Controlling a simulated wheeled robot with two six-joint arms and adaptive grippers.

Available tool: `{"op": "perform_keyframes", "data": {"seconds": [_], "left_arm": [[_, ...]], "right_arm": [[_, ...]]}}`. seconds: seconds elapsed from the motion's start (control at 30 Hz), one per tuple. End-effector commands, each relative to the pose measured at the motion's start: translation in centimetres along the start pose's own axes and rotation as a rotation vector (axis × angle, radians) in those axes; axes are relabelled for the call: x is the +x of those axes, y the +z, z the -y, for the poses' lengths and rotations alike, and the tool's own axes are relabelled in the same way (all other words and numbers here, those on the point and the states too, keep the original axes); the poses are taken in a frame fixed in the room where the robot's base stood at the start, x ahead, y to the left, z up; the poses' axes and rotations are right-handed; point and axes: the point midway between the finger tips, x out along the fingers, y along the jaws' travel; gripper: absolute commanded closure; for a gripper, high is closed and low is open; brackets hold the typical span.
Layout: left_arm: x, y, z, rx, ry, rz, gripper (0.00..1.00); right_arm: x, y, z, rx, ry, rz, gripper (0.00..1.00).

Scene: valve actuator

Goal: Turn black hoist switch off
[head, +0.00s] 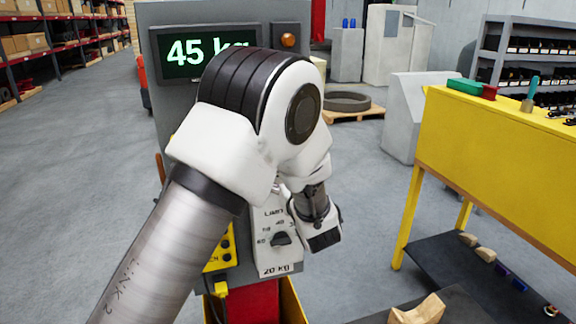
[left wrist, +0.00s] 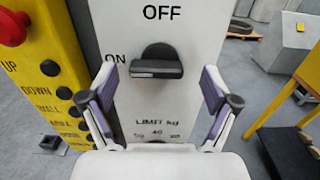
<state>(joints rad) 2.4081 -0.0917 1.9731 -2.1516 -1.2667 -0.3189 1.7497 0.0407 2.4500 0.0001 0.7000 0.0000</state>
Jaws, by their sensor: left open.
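The black hoist switch (left wrist: 157,64) is a knob with a bar-shaped handle on a white panel. Its bar lies level in the left wrist view, with ON printed at its left and OFF above it. My left gripper (left wrist: 158,76) is open and empty, with one finger to each side of the knob. I cannot tell how far the fingertips are from the panel. In the head view my left arm hides the hoist switch and the fingers. My right gripper is in neither view.
A black limit dial (head: 281,238) sits lower on the panel. A yellow button box (left wrist: 52,80) with a red button (left wrist: 12,27) stands at its left. A display (head: 190,50) reads 45 kg. A yellow workbench (head: 500,150) stands at the right.

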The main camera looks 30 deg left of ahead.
Motion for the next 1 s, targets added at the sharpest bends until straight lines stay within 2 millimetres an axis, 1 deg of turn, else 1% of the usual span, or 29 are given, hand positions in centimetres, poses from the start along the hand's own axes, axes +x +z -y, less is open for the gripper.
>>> {"op": "perform_keyframes", "data": {"seconds": [0.1,0.3,0.33,0.37,0.4,0.5,1.0], "left_arm": [[0.26,-0.01,-0.48,0.0,-0.001,-0.001,0.12],[0.28,-0.06,-0.53,-0.001,-0.001,-0.001,0.12],[0.28,-0.06,-0.53,-0.001,-0.001,-0.001,0.16],[0.28,-0.06,-0.53,-0.001,-0.001,-0.001,0.27],[0.28,-0.07,-0.53,-0.001,-0.001,-0.001,0.41],[0.28,-0.08,-0.55,-0.001,0.0,-0.002,0.72],[0.31,-0.25,-0.55,0.014,0.0,-0.005,0.72]], "right_arm": [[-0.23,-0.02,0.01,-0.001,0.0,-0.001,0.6],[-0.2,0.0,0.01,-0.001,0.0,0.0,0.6],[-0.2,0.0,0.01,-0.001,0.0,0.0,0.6],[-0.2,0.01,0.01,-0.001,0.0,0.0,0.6],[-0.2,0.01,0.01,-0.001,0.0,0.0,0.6],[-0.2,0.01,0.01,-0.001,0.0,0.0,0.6],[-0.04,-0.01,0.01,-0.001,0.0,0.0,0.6]]}}
